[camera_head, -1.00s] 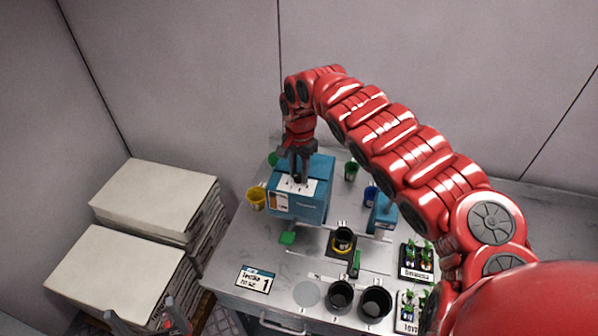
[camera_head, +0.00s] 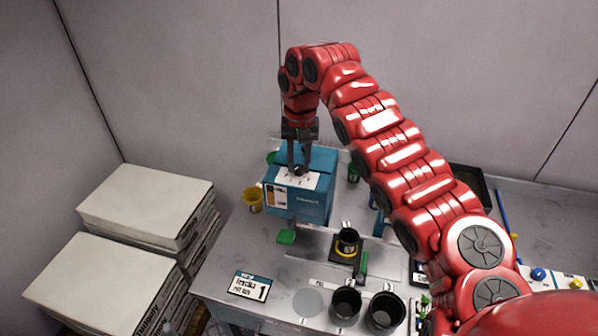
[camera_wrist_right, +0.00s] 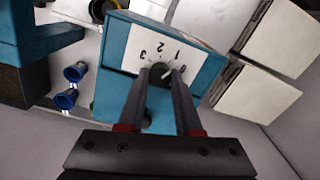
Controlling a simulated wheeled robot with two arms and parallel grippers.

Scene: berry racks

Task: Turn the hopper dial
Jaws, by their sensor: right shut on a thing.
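The hopper is a blue box (camera_head: 313,205) at the back of the steel table. Its white dial plate (camera_head: 283,178) is on the sloped top. The black dial (camera_wrist_right: 158,73) shows in the right wrist view, between my fingers, with the numbers 0 to 3 printed around it. A small white mark on the dial seems to point near the 0. My right gripper (camera_head: 299,170) comes down from above and is shut on the dial; it also shows in the right wrist view (camera_wrist_right: 160,80). The fingers partly hide the dial. My left gripper is not in view.
A black cup (camera_head: 348,240) stands on a yellow-edged stand in front of the hopper. Two black pots (camera_head: 346,302) are nearer the front edge, beside a pale disc (camera_head: 308,303). A yellow cup (camera_head: 252,199) is left of the hopper. Paper stacks (camera_head: 147,205) stand at the left.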

